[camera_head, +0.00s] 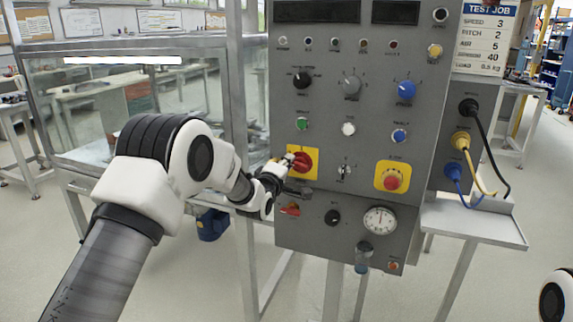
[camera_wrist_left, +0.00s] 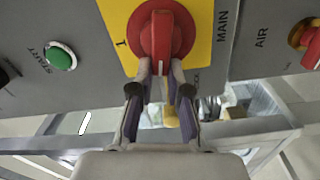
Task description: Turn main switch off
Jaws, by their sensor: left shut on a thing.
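The main switch (camera_head: 304,162) is a red knob on a yellow plate at the lower left of the grey control panel (camera_head: 330,130). In the left wrist view the red knob (camera_wrist_left: 161,28) shows at the top, beside the word MAIN and an "I" mark. Its grip bar runs toward my gripper, level in the head view. My left gripper (camera_head: 286,161) comes from the left and its fingers (camera_wrist_left: 160,72) are closed on the near end of the bar. My right gripper is out of view; only a piece of my right arm shows at the lower right edge.
A green START button (camera_head: 302,123) is above the switch and a red AIR valve handle (camera_head: 290,209) below it. A red emergency button (camera_head: 391,180) on yellow is to the right. A glass-walled frame (camera_head: 150,95) stands close on the left. A small shelf (camera_head: 475,222) juts out right.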

